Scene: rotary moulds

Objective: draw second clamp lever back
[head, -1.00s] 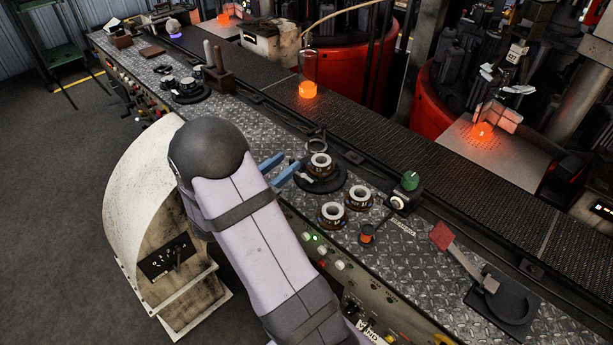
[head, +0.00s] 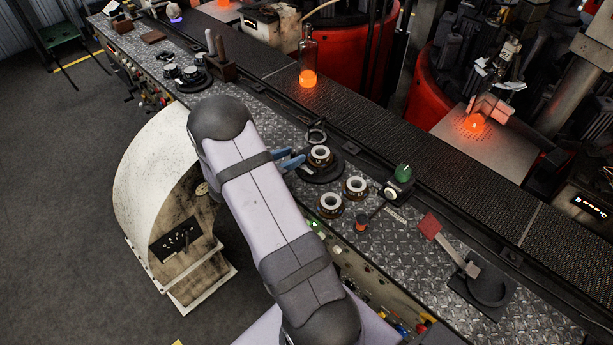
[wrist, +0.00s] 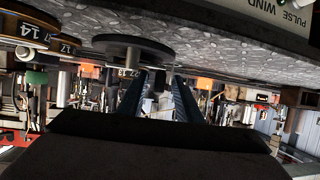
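A round dark base (head: 316,177) on the bench carries a ring-shaped mould (head: 320,153), with an open metal hoop (head: 316,136) behind it. My gripper (head: 298,156) is at the left edge of this base, low over the bench, its two blue fingers pointing toward it. In the wrist view, which looks upside down, the fingers (wrist: 158,80) are apart with nothing seen between them. The base (wrist: 125,44) and its numbered mould (wrist: 122,71) show beside them. Any small lever at the base's left edge is hidden or too small to make out.
Two loose ring moulds (head: 355,187) (head: 331,203) sit right of the base. Beyond are a green-knobbed box (head: 401,180) and a red-handled arm (head: 446,243) on a black plate. A conveyor (head: 380,125) with a glowing bottle (head: 308,70) runs behind. A curved white housing (head: 155,175) stands left.

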